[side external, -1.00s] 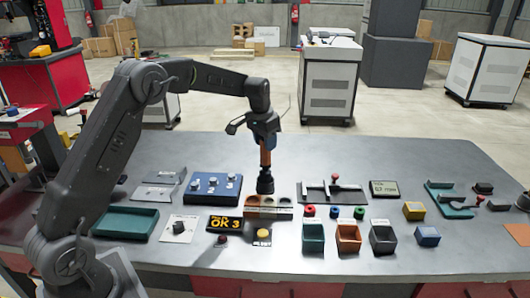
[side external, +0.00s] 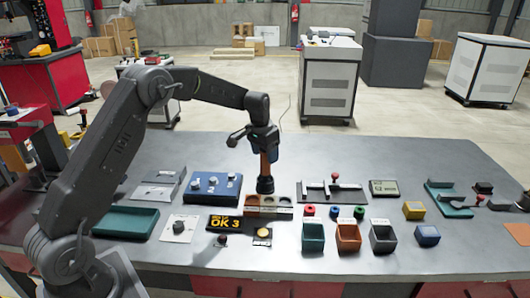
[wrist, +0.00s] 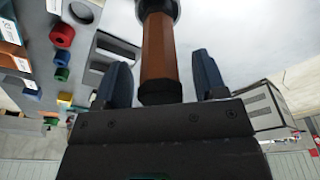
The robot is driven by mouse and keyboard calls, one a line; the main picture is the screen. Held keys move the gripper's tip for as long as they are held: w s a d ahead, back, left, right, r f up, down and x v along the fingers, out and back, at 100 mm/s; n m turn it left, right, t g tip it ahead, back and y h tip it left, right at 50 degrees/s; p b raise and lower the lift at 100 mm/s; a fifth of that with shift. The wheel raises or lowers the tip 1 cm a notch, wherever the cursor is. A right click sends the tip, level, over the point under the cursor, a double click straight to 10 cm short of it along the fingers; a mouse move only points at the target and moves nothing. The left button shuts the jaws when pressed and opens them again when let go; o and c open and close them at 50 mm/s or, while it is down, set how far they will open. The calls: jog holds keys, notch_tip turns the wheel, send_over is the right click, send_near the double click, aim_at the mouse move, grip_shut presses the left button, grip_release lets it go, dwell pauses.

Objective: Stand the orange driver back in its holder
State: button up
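My gripper (side external: 267,152) is above the holder, pointing down around the driver's upper handle. In the wrist view the driver's handle (wrist: 159,52) lies between the two blue fingers of my gripper (wrist: 160,75), with a visible gap on each side. The fingers are open. The driver's dark collar is at the top edge of that view.
Green, orange and grey bins (side external: 313,237) are at the front right. A fixture with a red knob (side external: 334,187) is to the right.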

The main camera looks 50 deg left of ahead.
jog(key=shift+r, duration=0.1)
notch_tip(320, 180, up, 12)
jog(key=s, duration=0.2)
jog(key=s+d+r+t, duration=0.1)
jog(key=s+d+r, duration=0.5)
jog(key=s, duration=0.2)
jog(key=s+d+f+t, duration=0.1)
jog(key=s+d, duration=0.2)
jog(key=s, duration=0.5)
jog(key=s+d+f+t, duration=0.1)
jog(key=s+d, duration=0.2)
jog(key=s, duration=0.6)
jog(key=s+d+f, duration=0.1)
jog(key=s+d, duration=0.2)
jog(key=s, duration=0.5)
jog(key=shift+s+d+t, duration=0.2)
jog(key=shift+d+t, duration=0.05)
jog(key=shift+t, duration=0.15)
